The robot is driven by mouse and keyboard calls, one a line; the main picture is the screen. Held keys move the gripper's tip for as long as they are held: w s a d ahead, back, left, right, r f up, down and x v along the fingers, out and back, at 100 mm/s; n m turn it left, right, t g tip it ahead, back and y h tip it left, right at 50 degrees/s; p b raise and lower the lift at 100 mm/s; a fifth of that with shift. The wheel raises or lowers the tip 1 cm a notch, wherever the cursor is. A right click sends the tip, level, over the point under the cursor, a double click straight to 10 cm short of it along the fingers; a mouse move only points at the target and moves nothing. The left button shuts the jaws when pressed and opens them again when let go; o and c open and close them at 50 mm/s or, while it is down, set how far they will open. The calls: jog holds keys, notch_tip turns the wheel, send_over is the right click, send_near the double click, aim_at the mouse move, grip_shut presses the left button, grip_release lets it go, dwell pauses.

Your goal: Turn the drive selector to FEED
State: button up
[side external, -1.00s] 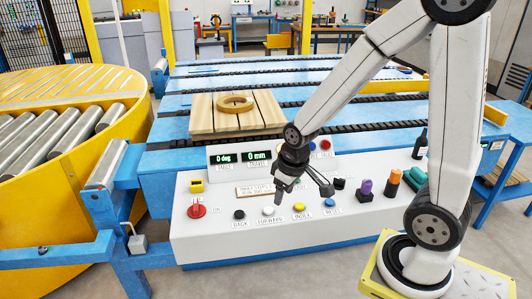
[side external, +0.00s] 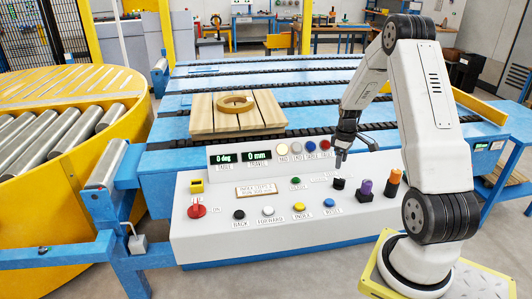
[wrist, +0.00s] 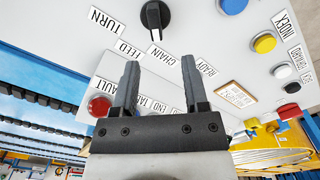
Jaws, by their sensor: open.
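The drive selector is a black knob (wrist: 154,16) with a white pointer line, at the top of the wrist view. Its pointer aims down, toward the near end of the CHAIN label (wrist: 161,56). The FEED label (wrist: 128,48) and TURN label (wrist: 108,20) lie to its left. In the side view the black knob (side external: 338,184) stands on the sloped white panel. My gripper (side external: 357,158) hangs above the knob, apart from it. In the wrist view my gripper (wrist: 159,64) has its two fingers spread, with nothing between them, and the knob is beyond the fingertips.
A red button (wrist: 100,105) and blue button (wrist: 232,5) flank the area. Purple (side external: 365,187) and orange-topped (side external: 393,182) items stand right of the knob. A row of indicator lamps (side external: 311,149) rises behind.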

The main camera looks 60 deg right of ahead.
aim_at(340, 179)
jog(key=shift+s+d+f, duration=0.15)
jog(key=shift+s+d, duration=0.1)
jog(key=shift+d, duration=0.1)
jog(key=shift+f, duration=0.1)
jog(key=shift+f, duration=3.8)
grip_shut()
